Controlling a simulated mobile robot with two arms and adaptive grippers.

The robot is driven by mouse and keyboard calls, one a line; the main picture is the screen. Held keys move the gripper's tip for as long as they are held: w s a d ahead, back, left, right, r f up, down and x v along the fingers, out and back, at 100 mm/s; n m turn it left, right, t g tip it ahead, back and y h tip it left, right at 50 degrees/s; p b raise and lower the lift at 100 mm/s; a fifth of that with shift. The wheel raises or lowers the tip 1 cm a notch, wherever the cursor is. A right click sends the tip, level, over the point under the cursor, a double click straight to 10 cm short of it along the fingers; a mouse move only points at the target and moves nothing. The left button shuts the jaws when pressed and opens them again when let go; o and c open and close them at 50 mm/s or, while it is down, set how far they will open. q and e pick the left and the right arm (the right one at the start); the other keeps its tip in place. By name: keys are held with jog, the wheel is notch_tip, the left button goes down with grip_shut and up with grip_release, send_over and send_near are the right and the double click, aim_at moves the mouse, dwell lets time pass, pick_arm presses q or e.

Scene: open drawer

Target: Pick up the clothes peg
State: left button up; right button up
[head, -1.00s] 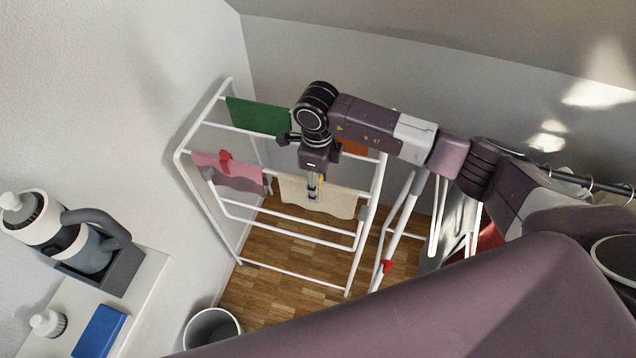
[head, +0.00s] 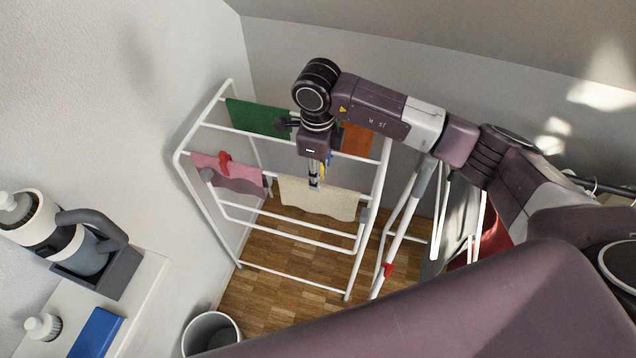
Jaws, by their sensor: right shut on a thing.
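My right gripper (head: 315,184) points down at the cream cloth (head: 338,202) on the white drying rack (head: 295,240). Its fingers are shut on a small greyish thing at the cloth's upper part, taken as the clothes peg (head: 314,187). The peg is tiny here and partly hidden by the fingers, so I cannot tell whether it still touches the cloth. A yellow bit shows beside the fingers. A red clip-like thing (head: 225,162) sits on the pink cloth (head: 238,178) to the left. My left gripper is not in view.
A green cloth (head: 258,118) and an orange cloth (head: 357,140) hang on the rack's back bar. A bin (head: 211,332) stands on the floor in front. Walls close off the left and back.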

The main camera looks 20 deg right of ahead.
notch_tip(320, 180, up, 16)
jog(key=b, duration=0.3)
jog(key=shift+f, duration=0.25)
